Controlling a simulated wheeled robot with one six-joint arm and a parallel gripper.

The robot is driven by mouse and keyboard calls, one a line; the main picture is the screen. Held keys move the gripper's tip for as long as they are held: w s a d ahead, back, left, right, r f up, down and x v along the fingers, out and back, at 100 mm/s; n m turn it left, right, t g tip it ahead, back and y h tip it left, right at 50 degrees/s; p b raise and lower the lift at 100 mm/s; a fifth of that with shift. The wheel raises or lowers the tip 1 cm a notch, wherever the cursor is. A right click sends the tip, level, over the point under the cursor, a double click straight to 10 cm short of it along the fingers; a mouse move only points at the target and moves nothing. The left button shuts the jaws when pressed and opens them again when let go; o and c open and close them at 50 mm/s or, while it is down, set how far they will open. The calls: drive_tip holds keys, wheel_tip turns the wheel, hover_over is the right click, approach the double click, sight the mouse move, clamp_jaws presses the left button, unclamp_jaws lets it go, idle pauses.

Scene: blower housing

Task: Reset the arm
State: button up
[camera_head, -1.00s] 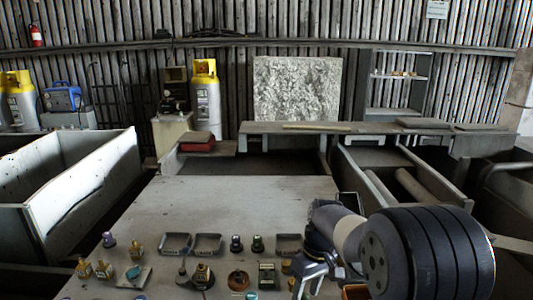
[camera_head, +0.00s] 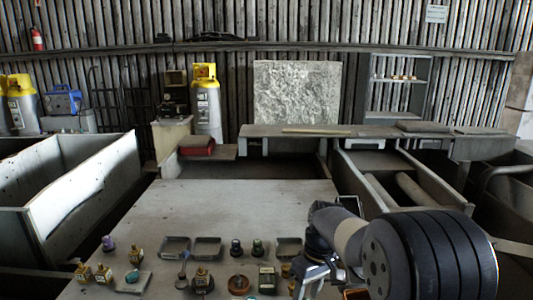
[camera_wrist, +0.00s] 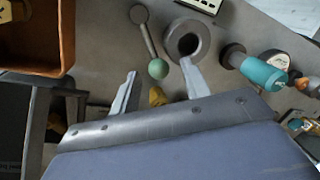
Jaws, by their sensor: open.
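My gripper (camera_head: 312,280) hangs over the right front part of the grey table (camera_head: 245,205), with my dark arm reaching in from the right. In the wrist view its two pale fingers (camera_wrist: 158,70) stand apart, with nothing held between them. A green ball on a grey rod (camera_wrist: 157,67) shows between the fingertips, seemingly below them. A grey ring-shaped part (camera_wrist: 187,39) lies just beyond the right fingertip. A small yellow part (camera_wrist: 157,96) shows between the fingers, partly hidden by my gripper.
An orange-brown bin (camera_wrist: 35,40) is at the wrist view's upper left. A teal cylindrical part (camera_wrist: 262,74) lies right of the gripper. Small bottles (camera_head: 103,273), trays (camera_head: 207,247) and other parts crowd the table's front. The table's back half is clear.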

drive_tip(key=shift+s+a+f, duration=0.1)
drive_tip(key=shift+a+f, duration=0.05)
drive_tip(key=shift+f, duration=0.75)
drive_tip(key=shift+w+d+r+m+b, duration=0.1)
drive_tip(key=shift+w+d+m+b, duration=0.15)
drive_tip(key=shift+m, duration=0.4)
drive_tip(key=shift+w+d+r+m+b, duration=0.1)
drive_tip(key=shift+d+m, duration=0.25)
drive_tip(key=shift+m, duration=0.3)
